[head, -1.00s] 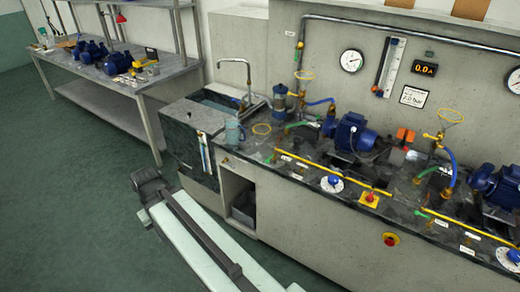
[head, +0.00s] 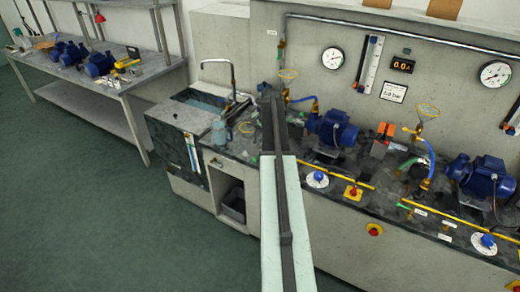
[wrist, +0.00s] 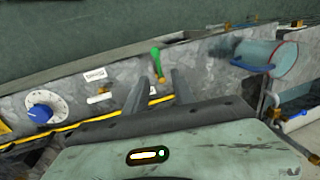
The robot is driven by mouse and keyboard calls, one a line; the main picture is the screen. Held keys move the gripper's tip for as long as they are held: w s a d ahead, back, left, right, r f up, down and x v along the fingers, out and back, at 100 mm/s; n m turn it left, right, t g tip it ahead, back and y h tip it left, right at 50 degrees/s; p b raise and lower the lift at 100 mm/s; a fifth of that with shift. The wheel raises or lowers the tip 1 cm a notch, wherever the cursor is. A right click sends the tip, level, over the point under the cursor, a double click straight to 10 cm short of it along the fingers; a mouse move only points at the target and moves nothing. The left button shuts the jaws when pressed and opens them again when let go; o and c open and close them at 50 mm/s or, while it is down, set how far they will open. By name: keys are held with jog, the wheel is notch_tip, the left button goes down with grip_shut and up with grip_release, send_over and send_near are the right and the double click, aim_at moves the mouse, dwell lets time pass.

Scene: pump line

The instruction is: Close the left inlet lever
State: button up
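The left inlet lever has a green handle with a rounded end and shows in the wrist view (wrist: 157,63), close to the counter's front strip. My gripper (wrist: 160,73) is open, with its two dark fingers apart. The lever shows in the gap between the fingertips, nearer the left one in the picture; I cannot tell whether they touch it. In the head view my arm reaches over the counter beside the left pump (head: 333,128) and hides the gripper's tips and most of the area around this lever.
A blue dial knob (wrist: 41,112) and a yellow strip lie left of my gripper in the wrist view. In the head view a sink (head: 205,103) is left of my arm and a red button (head: 352,192) is right.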

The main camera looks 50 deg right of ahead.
aim_at(258, 156)
jog(key=f+b, duration=0.2)
jog(key=w+f+b, duration=0.1)
jog(key=f+b, duration=0.5)
jog(key=shift+w+a, duration=0.1)
jog(key=shift+w, duration=0.1)
jog(key=shift+r, duration=0.15)
grip_shut()
jog(key=shift+w+r, duration=0.1)
jog(key=shift+w, duration=0.05)
dwell(0.9)
